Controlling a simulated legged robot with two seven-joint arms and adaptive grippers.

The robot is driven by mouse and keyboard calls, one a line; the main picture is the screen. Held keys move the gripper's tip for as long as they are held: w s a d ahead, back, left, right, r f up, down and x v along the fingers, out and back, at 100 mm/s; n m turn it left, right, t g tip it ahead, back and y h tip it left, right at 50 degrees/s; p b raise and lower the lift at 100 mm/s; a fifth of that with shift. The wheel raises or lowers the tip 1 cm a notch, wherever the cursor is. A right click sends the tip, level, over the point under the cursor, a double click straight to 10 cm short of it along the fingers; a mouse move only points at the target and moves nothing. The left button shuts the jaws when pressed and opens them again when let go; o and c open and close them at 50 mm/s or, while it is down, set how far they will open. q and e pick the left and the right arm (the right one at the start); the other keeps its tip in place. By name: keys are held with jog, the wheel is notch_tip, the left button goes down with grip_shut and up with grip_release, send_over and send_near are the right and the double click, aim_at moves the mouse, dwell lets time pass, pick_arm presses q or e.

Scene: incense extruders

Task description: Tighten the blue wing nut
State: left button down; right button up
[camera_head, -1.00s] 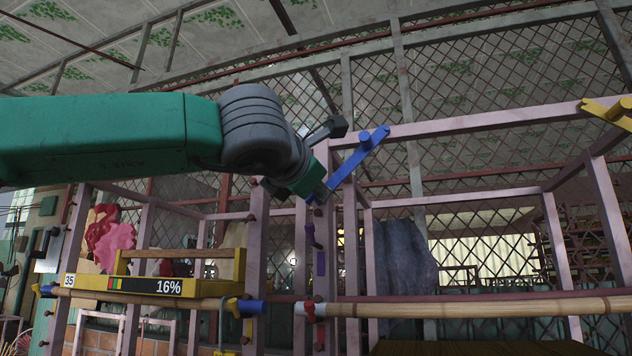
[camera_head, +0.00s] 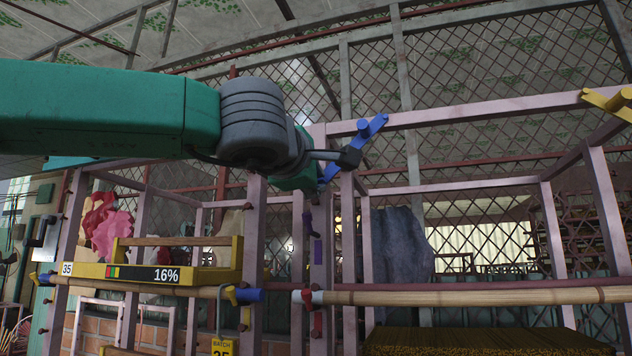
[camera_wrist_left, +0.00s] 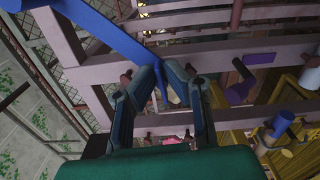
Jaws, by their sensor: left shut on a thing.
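The blue wing nut (camera_head: 369,130) is mounted at the upper corner of the pink frame, near the top beam. It is tilted, one wing up to the right and the other down to the left. My left gripper (camera_head: 322,180) is at its lower wing, partly hidden behind its own wrist. In the left wrist view the blue wing (camera_wrist_left: 104,40) runs down from the upper left, and its end lies between the fingertips of my left gripper (camera_wrist_left: 163,80). The fingers are closed on it. My right gripper is in neither view.
A pink metal frame (camera_head: 460,117) stands all around the wing nut. A yellow wing nut (camera_head: 608,102) is at the right end of the top beam.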

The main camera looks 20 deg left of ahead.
pick_arm(q)
jog(key=shift+d+f, duration=0.15)
jog(key=shift+f, duration=0.25)
jog(key=c, duration=1.6)
grip_release()
jog(key=shift+c, duration=0.2)
jog(key=shift+r, duration=0.15)
jog(key=shift+s+r, duration=0.1)
jog(key=s, duration=1.1)
jog(key=shift+s+a, duration=0.35)
jog(key=shift+a, duration=0.05)
jog(key=shift+d, duration=0.1)
